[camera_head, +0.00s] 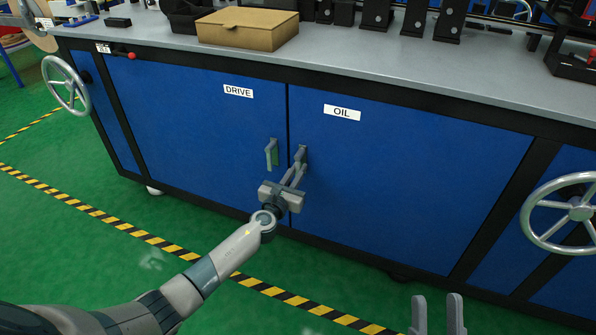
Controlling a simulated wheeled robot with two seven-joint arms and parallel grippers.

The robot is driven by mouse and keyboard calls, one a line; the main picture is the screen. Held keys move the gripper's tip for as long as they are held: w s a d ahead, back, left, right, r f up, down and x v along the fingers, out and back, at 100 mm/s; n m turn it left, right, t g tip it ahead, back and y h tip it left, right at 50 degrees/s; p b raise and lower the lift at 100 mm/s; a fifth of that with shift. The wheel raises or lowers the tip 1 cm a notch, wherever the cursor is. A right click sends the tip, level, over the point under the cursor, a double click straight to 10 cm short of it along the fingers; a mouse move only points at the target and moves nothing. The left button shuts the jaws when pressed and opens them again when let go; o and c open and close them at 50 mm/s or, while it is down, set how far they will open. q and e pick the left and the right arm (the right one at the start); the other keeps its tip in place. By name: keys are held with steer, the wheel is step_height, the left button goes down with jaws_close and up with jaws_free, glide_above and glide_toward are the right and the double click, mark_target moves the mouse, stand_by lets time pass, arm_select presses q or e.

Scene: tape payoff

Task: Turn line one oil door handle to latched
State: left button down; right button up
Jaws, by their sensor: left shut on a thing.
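The oil door (400,180) is a blue panel with a white OIL label (342,112), and it sits flush in the cabinet front. Its grey handle (301,152) is near the door's left edge, partly hidden by my gripper. My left gripper (298,168) is shut on this handle, its fingers reaching up to it from below. The handle's exact angle is hard to tell behind the fingers. My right gripper (437,315) shows at the bottom edge as two upright fingers set apart, empty and away from the cabinet.
The drive door (200,120) with its own upright handle (271,154) is just left. Handwheels stand out at the left (66,84) and right (580,212). A cardboard box (247,28) sits on the grey worktop (400,62). Green floor with a striped line (110,220) lies in front.

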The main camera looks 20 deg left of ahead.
mark_target(297, 172)
arm_select(q)
steer(key=c, duration=1.8)
jaws_free()
steer(key=shift+o, duration=0.2)
arm_select(e)
steer(key=shift+r, duration=0.1)
steer(key=shift+w, duration=0.1)
